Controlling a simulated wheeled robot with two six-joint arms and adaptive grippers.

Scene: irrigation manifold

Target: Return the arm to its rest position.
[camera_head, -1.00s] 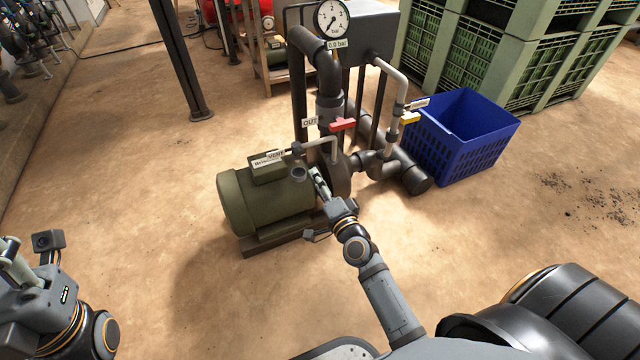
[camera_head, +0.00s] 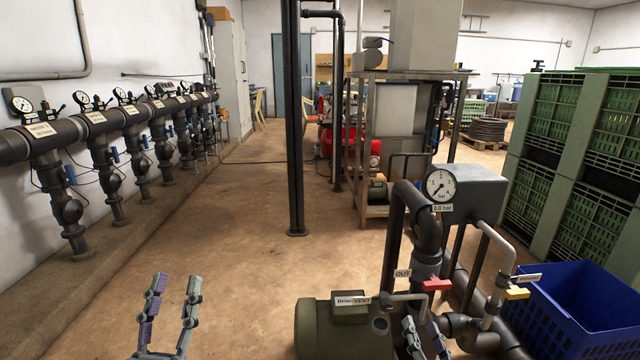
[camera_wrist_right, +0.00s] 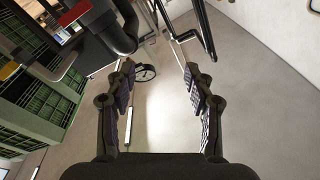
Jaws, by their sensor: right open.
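My right gripper (camera_head: 421,324) is at the bottom of the head view, in front of the pump, fingers pointing up and apart. In the right wrist view it (camera_wrist_right: 160,68) is open with nothing between the fingers. My left gripper (camera_head: 177,284) is at the lower left of the head view, fingers apart and empty over bare floor. The green pump (camera_head: 325,325) stands left of the right gripper, partly cut off by the frame. Most of both arms is out of view.
The red valve handle (camera_head: 436,285), yellow handle (camera_head: 517,293) and pressure gauge (camera_head: 440,186) are on the pump's pipework, close to my right gripper. A blue crate (camera_head: 570,325) is at the right. A pipe manifold (camera_head: 95,123) runs along the left wall.

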